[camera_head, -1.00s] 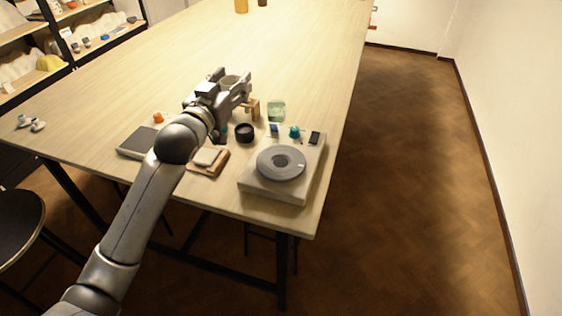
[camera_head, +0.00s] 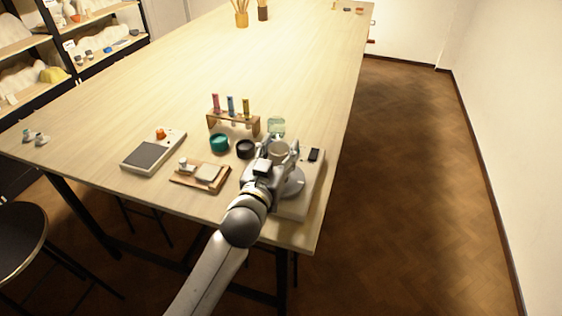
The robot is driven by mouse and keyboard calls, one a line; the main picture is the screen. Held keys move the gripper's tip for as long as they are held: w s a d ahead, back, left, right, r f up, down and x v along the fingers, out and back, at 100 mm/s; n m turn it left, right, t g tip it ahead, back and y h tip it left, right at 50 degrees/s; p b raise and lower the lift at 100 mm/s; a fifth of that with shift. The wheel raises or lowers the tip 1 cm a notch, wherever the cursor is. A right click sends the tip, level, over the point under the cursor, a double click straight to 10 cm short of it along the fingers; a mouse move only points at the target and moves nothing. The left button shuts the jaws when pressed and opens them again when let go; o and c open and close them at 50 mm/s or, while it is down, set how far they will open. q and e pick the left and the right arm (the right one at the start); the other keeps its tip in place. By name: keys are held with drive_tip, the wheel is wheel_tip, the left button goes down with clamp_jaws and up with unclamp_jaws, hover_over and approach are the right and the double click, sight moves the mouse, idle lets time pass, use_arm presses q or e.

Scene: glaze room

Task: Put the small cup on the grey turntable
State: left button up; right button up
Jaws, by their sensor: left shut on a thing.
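The small cup (camera_head: 279,149), grey and round, is held upright between the fingers of my left gripper (camera_head: 281,153) in the head view. The gripper is shut on it. The grey turntable (camera_head: 294,186) is a round disc on a pale square base (camera_head: 315,184) near the table's front right corner. The gripper and cup are over the turntable's far part and cover much of the disc. I cannot tell how much gap there is between cup and disc. My right gripper is not in view.
Left of the turntable are a black bowl (camera_head: 245,149), a teal jar (camera_head: 219,142), a wooden board with small items (camera_head: 216,187) and a scale (camera_head: 146,152). Behind are a rack of colored tubes (camera_head: 229,122) and a green glass (camera_head: 277,126).

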use_arm(q)
drive_tip(key=f, duration=0.3)
drive_tip(key=shift+s+d+f, duration=0.15)
drive_tip(key=shift+d+f, duration=0.05)
drive_tip(key=shift+d, duration=0.05)
drive_tip(key=shift+f, duration=0.1)
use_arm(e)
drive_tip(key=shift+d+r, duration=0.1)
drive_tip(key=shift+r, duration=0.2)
use_arm(q)
drive_tip(key=shift+f, duration=0.1)
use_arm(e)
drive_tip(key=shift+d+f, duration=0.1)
use_arm(q)
drive_tip(key=o, duration=1.1)
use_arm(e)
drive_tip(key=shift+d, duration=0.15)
use_arm(q)
drive_tip(key=b+v, duration=0.1)
drive_tip(key=v, duration=0.9)
drive_tip(key=shift+s+a, duration=0.15)
drive_tip(key=shift+s, duration=0.25)
drive_tip(key=shift+s+a, duration=0.2)
drive_tip(key=shift+s, duration=0.35)
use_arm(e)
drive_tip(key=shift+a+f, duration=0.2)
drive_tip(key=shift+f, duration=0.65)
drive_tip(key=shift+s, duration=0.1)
